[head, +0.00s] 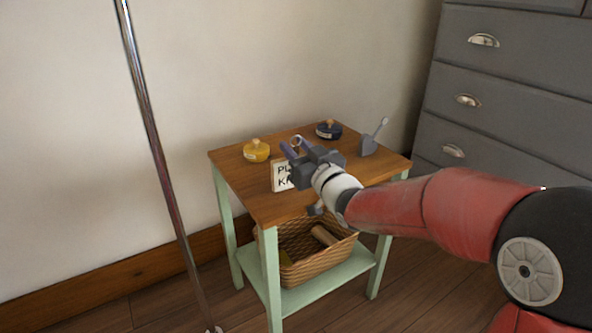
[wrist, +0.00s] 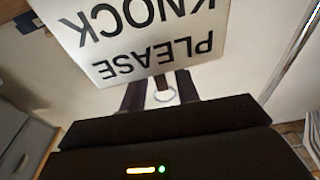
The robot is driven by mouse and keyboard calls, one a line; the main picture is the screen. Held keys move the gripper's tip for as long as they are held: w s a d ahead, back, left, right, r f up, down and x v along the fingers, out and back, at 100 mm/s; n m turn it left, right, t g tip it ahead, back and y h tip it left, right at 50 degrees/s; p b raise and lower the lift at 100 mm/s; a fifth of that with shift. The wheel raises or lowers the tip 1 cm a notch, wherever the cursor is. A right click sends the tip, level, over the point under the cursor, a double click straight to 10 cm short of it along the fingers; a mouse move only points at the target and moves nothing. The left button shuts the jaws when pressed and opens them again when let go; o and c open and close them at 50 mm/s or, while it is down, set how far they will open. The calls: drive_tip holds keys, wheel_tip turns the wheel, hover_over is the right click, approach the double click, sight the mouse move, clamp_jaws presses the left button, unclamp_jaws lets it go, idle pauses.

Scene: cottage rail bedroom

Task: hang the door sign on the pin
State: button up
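The door sign (head: 281,176) is a white plate lettered PLEASE KNOCK, upright at the table's left part. In the wrist view the sign (wrist: 130,30) appears upside down, with a narrow brown tab and a pale ring at its top edge. My gripper (head: 292,149) is at the sign's top. In the wrist view the two dark fingers of my gripper (wrist: 160,88) stand either side of the tab, with a thin light gap on each side. Part of the sign is hidden behind my gripper. I do not see the pin.
The small wooden table (head: 240,181) also bears a yellow jar (head: 257,151), a dark jar (head: 328,130) and a grey scoop-like thing (head: 372,142). A wicker basket (head: 310,262) is on its lower shelf. A chrome pole (head: 158,135) stands left; a grey dresser (head: 505,85) stands right.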

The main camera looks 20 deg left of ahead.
clamp_jaws()
drive_tip(key=shift+r, duration=0.1)
